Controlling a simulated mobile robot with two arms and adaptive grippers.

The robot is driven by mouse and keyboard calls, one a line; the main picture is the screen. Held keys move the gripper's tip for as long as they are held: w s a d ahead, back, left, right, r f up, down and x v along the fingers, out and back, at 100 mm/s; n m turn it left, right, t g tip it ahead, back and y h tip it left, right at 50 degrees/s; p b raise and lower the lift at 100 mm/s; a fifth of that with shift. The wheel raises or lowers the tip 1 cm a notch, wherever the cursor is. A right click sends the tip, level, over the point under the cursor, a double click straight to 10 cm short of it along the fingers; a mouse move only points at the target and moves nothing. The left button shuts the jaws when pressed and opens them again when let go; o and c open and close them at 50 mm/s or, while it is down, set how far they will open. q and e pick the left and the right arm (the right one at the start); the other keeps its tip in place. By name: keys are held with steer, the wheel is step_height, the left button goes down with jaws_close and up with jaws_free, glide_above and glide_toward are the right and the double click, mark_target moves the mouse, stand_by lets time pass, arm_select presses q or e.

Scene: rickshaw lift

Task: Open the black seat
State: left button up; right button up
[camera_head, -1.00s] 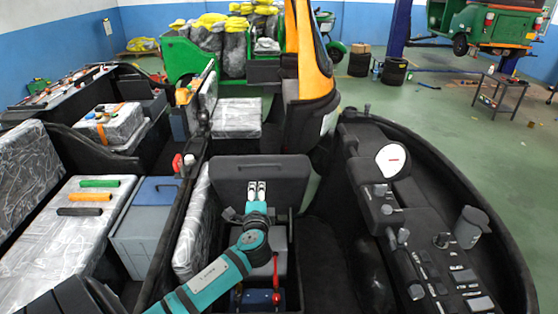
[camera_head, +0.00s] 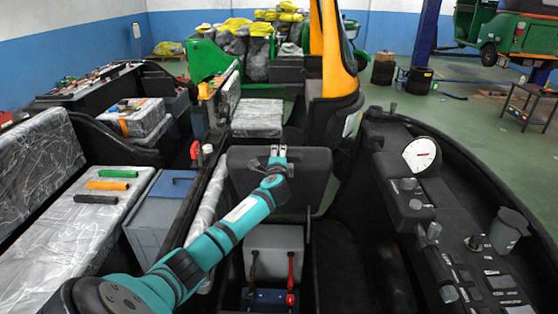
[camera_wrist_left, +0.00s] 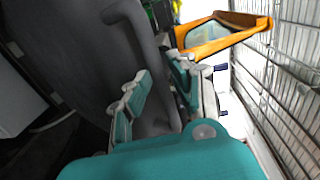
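The black seat (camera_head: 318,180) stands raised in the middle of the head view, its broad face toward me. The compartment below it is exposed. My left gripper (camera_head: 277,153) is at the seat's upper edge. In the left wrist view, the gripper's teal fingers (camera_wrist_left: 160,95) are apart, with a dark edge of the seat (camera_wrist_left: 85,50) showing behind and between them. Whether both fingers touch the seat is not clear. My right gripper is not in view.
A dashboard (camera_head: 430,215) lies to the right. A plastic-covered bench (camera_head: 75,225) with colored grips and a grey-blue box (camera_head: 155,220) lie left.

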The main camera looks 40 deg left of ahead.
arm_select(q)
steer(key=shift+r, duration=0.1)
jaws_close()
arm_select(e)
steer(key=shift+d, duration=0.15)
